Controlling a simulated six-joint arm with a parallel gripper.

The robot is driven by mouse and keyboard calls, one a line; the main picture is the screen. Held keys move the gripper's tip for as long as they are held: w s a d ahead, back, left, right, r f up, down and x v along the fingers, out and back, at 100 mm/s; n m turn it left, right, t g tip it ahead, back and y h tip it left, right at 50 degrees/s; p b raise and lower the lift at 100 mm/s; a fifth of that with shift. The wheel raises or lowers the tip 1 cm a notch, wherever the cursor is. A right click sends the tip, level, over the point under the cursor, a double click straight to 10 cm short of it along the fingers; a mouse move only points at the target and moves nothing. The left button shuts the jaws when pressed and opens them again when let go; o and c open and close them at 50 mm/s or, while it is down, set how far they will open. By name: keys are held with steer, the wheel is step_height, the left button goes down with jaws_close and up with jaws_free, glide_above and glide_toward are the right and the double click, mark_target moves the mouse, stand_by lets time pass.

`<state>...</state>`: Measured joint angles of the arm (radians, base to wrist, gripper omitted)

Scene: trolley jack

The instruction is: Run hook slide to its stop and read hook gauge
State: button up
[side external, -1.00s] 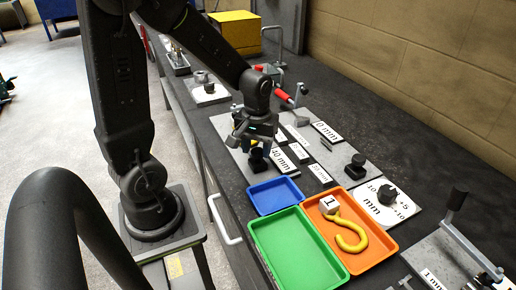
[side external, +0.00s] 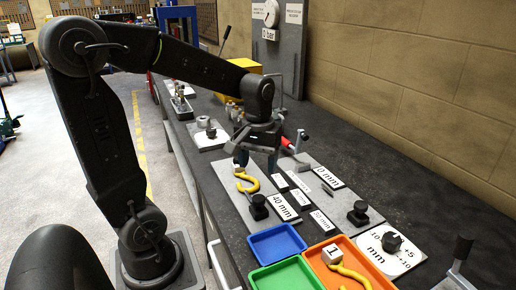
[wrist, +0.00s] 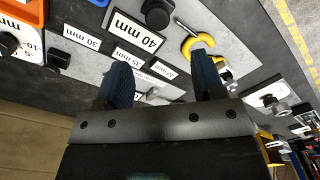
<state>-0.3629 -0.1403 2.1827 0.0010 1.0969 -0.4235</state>
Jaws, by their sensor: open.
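A grey gauge plate (side external: 312,212) lies on the bench, with white mm labels such as 40 mm (side external: 282,207) and 0 mm (side external: 328,177). A yellow hook (side external: 249,184) with a pale block lies at its left end, beside a black knob (side external: 258,207). The hook also shows in the wrist view (wrist: 189,46). A second black knob (side external: 358,213) stands at the plate's right end. My gripper (side external: 256,161) is open and empty above the plate, near the hook. In the wrist view its blue fingers (wrist: 164,76) are spread apart. I cannot tell which part is the slide.
In front are blue (side external: 277,242), green (side external: 282,279) and orange (side external: 387,279) trays; the orange one holds another yellow hook (side external: 349,273). A red-handled tool (side external: 288,145) lies behind.

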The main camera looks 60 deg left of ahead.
step_height(320, 180, up, 4)
steer(key=shift+f, duration=0.1)
steer(key=shift+c, duration=0.3)
stand_by(3.5)
